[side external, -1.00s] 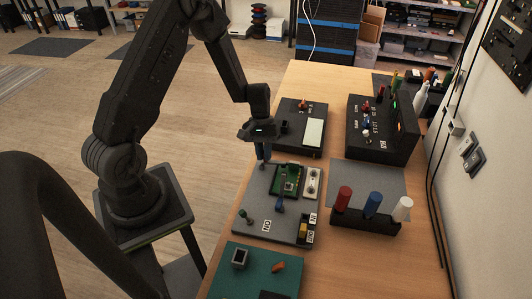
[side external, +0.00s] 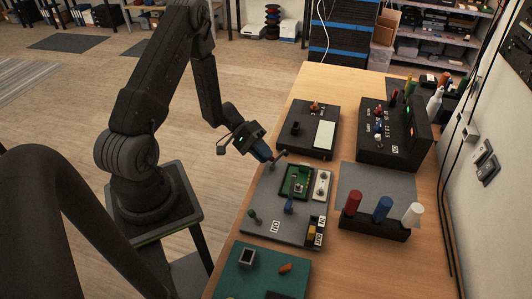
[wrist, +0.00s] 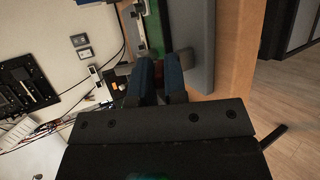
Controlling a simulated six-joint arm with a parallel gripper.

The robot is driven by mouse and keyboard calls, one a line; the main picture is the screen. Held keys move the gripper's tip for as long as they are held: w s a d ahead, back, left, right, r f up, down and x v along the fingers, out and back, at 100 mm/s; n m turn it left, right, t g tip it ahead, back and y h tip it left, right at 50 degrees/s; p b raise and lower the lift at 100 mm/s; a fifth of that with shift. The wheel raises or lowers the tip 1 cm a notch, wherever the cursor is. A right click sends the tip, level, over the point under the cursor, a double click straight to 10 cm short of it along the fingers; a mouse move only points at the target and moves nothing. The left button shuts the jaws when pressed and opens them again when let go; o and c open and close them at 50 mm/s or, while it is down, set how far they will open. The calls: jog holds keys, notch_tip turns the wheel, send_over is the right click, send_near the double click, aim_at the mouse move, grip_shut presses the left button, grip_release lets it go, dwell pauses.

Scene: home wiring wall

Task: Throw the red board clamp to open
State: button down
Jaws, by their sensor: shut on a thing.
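My gripper (side external: 266,156) is tilted at the back left corner of the grey panel (side external: 262,230), with its blue fingers pointing down to the right. In the wrist view the fingers (wrist: 160,82) are closed around a small red part, the red board clamp handle (wrist: 159,68). In the side view the fingers hide the red handle. A grey metal clamp arm (side external: 279,158) shows just beside the fingertips. The green circuit board (side external: 287,186) lies in its frame on the panel, to the right of the gripper.
A black box (side external: 318,112) with a pale screen is behind. A rack with red, blue and white handles (side external: 374,229) stands to the right. A teal mat (side external: 229,286) lies in front.

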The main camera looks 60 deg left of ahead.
jog(key=shift+s+a+f+m+t+h, duration=0.15)
jog(key=shift+f+m+t+h, duration=0.15)
jog(key=shift+h, duration=0.2)
dwell(0.3)
jog(key=c, duration=1.2)
grip_release()
jog(key=shift+o, duration=0.2)
jog(key=shift+a, duration=0.1)
jog(key=v, duration=1.3)
jog(key=shift+s+a, duration=0.15)
jog(key=shift+a, duration=0.15)
